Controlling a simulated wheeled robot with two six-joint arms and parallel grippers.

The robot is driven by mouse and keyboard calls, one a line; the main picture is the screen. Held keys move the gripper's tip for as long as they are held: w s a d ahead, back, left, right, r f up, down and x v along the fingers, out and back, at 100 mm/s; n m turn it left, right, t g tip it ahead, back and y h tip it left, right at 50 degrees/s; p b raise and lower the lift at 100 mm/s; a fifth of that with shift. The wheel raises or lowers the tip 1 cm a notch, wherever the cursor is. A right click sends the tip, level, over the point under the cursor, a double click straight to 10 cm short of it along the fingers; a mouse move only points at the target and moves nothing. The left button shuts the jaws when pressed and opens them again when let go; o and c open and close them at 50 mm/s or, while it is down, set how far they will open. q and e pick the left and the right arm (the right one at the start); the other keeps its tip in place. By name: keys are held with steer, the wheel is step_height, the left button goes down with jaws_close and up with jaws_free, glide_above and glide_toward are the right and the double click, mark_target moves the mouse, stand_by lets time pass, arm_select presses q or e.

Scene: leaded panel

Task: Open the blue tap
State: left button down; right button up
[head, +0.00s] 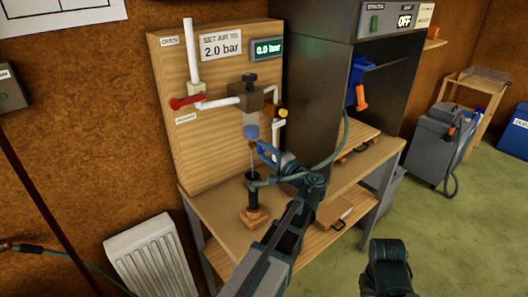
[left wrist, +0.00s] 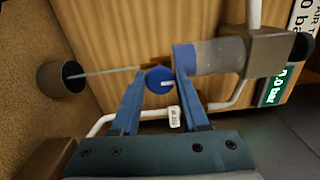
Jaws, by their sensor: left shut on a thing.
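The filter unit's bowl (head: 250,131) hangs under a brown block on the wooden panel, with a blue lower end. The blue tap (left wrist: 159,80) shows in the left wrist view as a round blue knob below the bowl (left wrist: 213,56). My left gripper (head: 262,151) is at the tap, and its blue fingers (left wrist: 157,88) are closed in on either side of the knob. In the head view the gripper largely hides the tap. A thin tube (left wrist: 103,72) runs from the tap towards a dark cup (left wrist: 62,78).
A red lever (head: 187,101) sits across the white pipe, left of the filter. A green display (head: 267,48) reads 0.0 bar; a sign (head: 220,46) says to set air to 2.0 bar. A dark cabinet (head: 318,90) stands close on the right, a white radiator (head: 152,258) lower left.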

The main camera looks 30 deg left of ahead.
arm_select(q)
steer(key=shift+c, duration=2.2)
jaws_free()
steer(key=v, duration=1.4)
steer(key=s+d+f+n+g+h, duration=0.1)
steer(key=s+d+f+g+h, duration=0.2)
steer(key=f, duration=0.5)
steer(key=s+d+f+g+h, duration=0.1)
steer(key=s+d+f+h, duration=0.35)
steer(key=f, duration=0.35)
steer(key=s+d+f+g+h, duration=0.3)
steer(key=s+d+f+h, duration=0.3)
steer(key=d, duration=0.5)
steer(key=s+h, duration=0.2)
steer(key=shift+s+d, duration=0.15)
steer(key=shift+s, duration=0.2)
